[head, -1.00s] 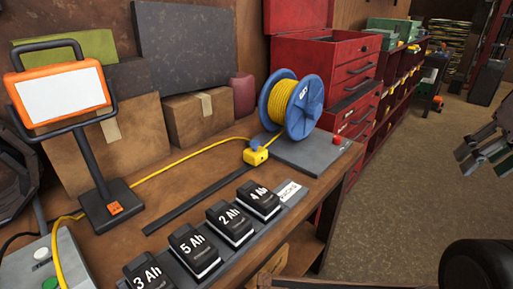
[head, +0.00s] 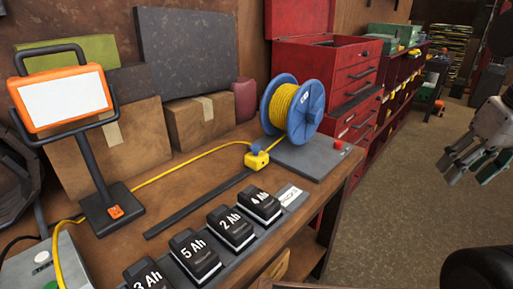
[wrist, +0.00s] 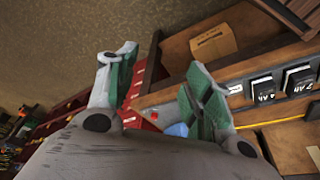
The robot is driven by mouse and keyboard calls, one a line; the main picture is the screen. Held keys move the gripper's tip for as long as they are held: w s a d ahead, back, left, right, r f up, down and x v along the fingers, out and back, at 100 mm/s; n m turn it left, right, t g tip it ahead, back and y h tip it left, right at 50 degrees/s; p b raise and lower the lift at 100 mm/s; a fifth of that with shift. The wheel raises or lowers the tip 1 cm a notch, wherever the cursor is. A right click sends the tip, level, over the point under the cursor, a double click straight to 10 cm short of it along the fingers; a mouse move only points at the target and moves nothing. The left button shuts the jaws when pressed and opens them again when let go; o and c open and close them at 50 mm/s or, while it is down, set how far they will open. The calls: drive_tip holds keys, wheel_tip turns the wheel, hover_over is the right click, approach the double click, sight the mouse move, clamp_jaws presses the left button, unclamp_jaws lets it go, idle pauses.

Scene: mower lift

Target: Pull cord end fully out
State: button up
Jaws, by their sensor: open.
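A yellow cord (head: 180,165) runs along the bench from the left front to a yellow block (head: 257,159) with a blue top, beside the reel. The blue reel (head: 311,108) holds wound yellow cord and stands on a grey plate. I cannot make out a free cord end. My gripper (head: 468,163) is open and empty at the right edge of the head view, over the floor, well apart from the bench. Its two spread fingers show in the wrist view (wrist: 162,75), with a small part of something blue behind them.
The wooden bench (head: 155,252) carries a work light (head: 65,99) at left and several batteries (head: 236,226) along the front. Boxes (head: 199,120) stand behind the cord. A red tool cabinet (head: 352,82) stands behind the reel.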

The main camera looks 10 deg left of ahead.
drive_tip(key=w+a+f+n+g, duration=0.2)
drive_tip(key=w+a+n, duration=0.1)
drive_tip(key=w+a, duration=0.65)
drive_tip(key=m+g, duration=0.1)
drive_tip(key=m, duration=0.1)
hover_over(256, 146)
drive_tip(key=f, duration=0.4)
drive_tip(key=shift+w+a+f, duration=0.15)
drive_tip(key=shift+a, duration=0.05)
drive_tip(key=shift+s+d+f, duration=0.15)
drive_tip(key=shift+s+f, duration=0.05)
drive_tip(key=shift+s, duration=0.05)
wheel_tip(256, 146, down, 8)
drive_tip(key=shift+r, duration=0.15)
clamp_jaws()
